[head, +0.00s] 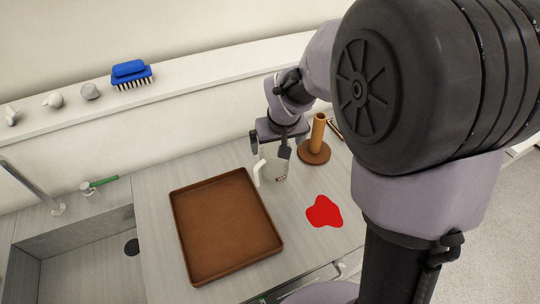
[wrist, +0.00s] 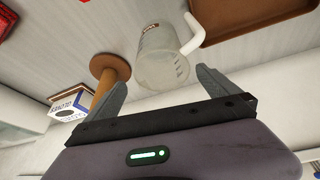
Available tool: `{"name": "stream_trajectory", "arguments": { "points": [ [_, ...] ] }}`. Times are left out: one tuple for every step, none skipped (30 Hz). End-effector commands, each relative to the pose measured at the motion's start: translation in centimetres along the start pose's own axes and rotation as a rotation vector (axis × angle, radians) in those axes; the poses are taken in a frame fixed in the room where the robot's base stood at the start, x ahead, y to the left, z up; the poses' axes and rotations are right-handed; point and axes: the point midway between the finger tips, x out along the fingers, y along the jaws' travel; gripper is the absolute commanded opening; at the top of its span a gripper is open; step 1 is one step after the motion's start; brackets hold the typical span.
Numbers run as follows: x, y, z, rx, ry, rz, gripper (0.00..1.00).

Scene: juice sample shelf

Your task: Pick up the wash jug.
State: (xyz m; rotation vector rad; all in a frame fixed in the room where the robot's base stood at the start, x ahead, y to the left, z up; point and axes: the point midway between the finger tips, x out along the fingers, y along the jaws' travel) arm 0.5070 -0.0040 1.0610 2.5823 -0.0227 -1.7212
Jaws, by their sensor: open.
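The wash jug (head: 279,170) is a clear, see-through jug with a white handle. It stands upright on the grey counter just right of the brown tray. In the wrist view the jug (wrist: 160,55) shows its handle towards the tray and small marks on its wall. My gripper (head: 271,150) is open above and partly in front of the jug. In the wrist view my gripper (wrist: 162,80) has its fingertips spread on either side of the jug's near end, with no clear contact. I cannot tell how deep the jug lies between the fingers.
A brown wooden post on a round base (head: 315,151) stands close right of the jug. The brown tray (head: 179,236) lies left. A red patch (head: 324,212) is on the counter in front. A small box (wrist: 72,103) is near the post. The sink (head: 75,262) is far left.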

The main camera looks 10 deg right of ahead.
Motion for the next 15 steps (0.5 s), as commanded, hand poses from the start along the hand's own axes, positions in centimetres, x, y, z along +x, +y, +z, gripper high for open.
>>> {"name": "stream_trajectory", "arguments": {
  "points": [
    [1.1,-0.2,0.3,-0.001,-0.003,0.0,1.0],
    [1.7,-0.3,0.5,-0.002,-0.004,0.0,1.0],
    [2.6,-0.5,0.7,-0.002,-0.003,0.0,1.0],
    [3.2,-0.5,0.7,-0.001,-0.004,0.0,1.0],
    [3.8,-0.5,0.7,0.0,-0.005,0.0,1.0],
    [4.4,-0.5,0.7,0.0,-0.004,0.0,1.0],
    [4.6,-0.5,0.6,-0.001,-0.003,0.0,1.0],
    [4.7,-0.5,0.6,-0.001,-0.003,0.0,1.0],
    [4.6,-0.5,0.5,-0.001,-0.002,0.0,1.0],
    [4.5,-0.5,0.5,-0.001,-0.001,0.0,1.0],
    [4.5,-0.5,0.5,0.0,-0.001,0.0,1.0],
    [4.5,-0.5,0.5,0.0,-0.001,0.0,1.0],
    [4.5,-0.5,0.5,0.0,-0.001,0.0,0.96],
    [4.4,-0.5,0.5,0.0,-0.002,0.0,0.9],
    [4.4,-0.5,0.5,0.0,-0.002,0.0,0.82]
  ]
}}
